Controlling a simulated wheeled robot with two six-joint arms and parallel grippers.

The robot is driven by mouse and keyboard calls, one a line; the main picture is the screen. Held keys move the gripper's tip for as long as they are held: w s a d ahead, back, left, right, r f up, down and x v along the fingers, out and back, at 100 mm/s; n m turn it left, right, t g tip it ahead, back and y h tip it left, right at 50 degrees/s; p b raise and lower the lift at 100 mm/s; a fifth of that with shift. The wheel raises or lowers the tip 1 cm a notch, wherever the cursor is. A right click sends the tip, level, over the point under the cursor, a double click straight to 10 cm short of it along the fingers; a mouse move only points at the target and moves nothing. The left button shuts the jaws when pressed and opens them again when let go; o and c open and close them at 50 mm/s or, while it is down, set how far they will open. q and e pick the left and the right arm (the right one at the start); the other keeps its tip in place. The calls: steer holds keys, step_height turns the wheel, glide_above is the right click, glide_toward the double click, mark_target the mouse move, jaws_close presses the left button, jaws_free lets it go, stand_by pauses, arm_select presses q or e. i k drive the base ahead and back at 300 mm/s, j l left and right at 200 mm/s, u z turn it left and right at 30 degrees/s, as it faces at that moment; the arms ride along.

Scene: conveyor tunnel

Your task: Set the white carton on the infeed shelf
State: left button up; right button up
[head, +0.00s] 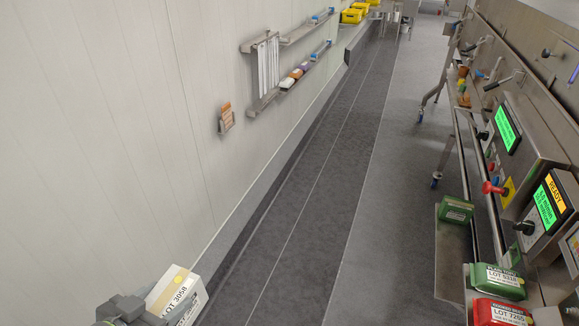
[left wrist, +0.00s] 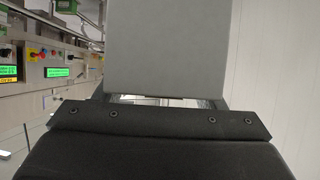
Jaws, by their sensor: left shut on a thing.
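The white carton (head: 181,293), with a label reading LOT 3058 and a strip of tan tape, is at the bottom left of the head view. My left gripper (head: 146,308) is shut on it and holds it up near the pale wall, above the floor. In the left wrist view a plain grey-white face of the carton (left wrist: 167,50) fills the upper middle, just beyond the gripper's dark body. The fingertips are mostly hidden. A steel shelf (head: 455,245) on the machine at right carries a green carton (head: 456,209); I cannot tell whether it is the infeed shelf. My right gripper does not show.
A green carton (head: 497,281) and a red carton (head: 499,312) sit at the lower right. Machine screens (head: 549,203) and a red knob (head: 494,188) stick out above them. Wall racks (head: 288,83) hang on the left. The dark floor lane (head: 300,220) between is clear.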

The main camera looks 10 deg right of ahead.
mark_target(455, 253)
steer(key=i, duration=1.55)
steer(key=i+z, duration=0.45)
steer(key=i+j+z, duration=0.2)
steer(key=z, duration=0.3)
steer(key=l+z, duration=0.15)
steer(key=z, duration=2.65)
steer(key=i, duration=0.4)
